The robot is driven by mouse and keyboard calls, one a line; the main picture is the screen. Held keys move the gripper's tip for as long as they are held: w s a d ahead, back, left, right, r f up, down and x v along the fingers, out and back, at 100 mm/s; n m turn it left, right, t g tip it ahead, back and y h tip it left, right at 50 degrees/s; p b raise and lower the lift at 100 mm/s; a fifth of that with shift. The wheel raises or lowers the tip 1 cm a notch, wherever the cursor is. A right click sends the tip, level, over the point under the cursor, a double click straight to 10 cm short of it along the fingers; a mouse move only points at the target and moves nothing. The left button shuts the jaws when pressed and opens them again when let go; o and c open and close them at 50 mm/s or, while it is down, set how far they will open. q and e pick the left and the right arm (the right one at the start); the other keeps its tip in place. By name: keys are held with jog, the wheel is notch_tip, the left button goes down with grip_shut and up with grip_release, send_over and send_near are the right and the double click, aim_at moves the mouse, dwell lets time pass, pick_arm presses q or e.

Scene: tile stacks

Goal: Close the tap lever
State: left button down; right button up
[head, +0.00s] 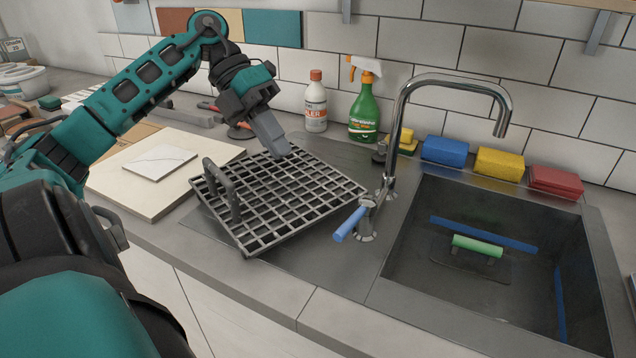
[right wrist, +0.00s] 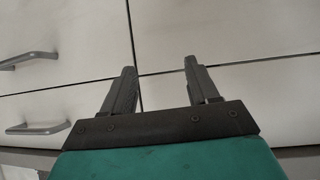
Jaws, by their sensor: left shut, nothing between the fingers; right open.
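The tap (head: 396,130) stands at the left edge of the sink, its chrome spout arching over the basin. Its lever (head: 350,224) has a blue grip and sticks out toward the front left from the tap's base. My left gripper (head: 280,150) is shut and empty. It is above the far part of the black grid rack, left of the tap and apart from the lever. My right gripper (right wrist: 163,85) shows only in the right wrist view. It is open and empty, in front of white cabinet fronts.
The grid rack (head: 277,198) with a raised handle lies left of the lever. The sink (head: 450,295) holds a green-handled float. A white bottle (head: 316,105), a green spray bottle (head: 364,115) and blue, yellow and red sponges line the wall. Boards (head: 130,195) lie left.

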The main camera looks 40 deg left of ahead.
aim_at(355, 218)
pick_arm(q)
jog(key=x, duration=0.9)
jog(key=shift+d+f, duration=0.1)
jog(key=shift+d, duration=0.05)
jog(key=d, duration=0.2)
jog(key=d+f+p, duration=0.1)
jog(key=shift+w+d, duration=0.15)
jog(key=shift+w, duration=0.15)
jog(key=shift+d+f, duration=0.1)
jog(key=shift+d, duration=0.35)
pick_arm(e)
jog(key=shift+s+a+r, duration=0.1)
jog(key=shift+s+r, duration=0.05)
jog(key=shift+r, duration=0.3)
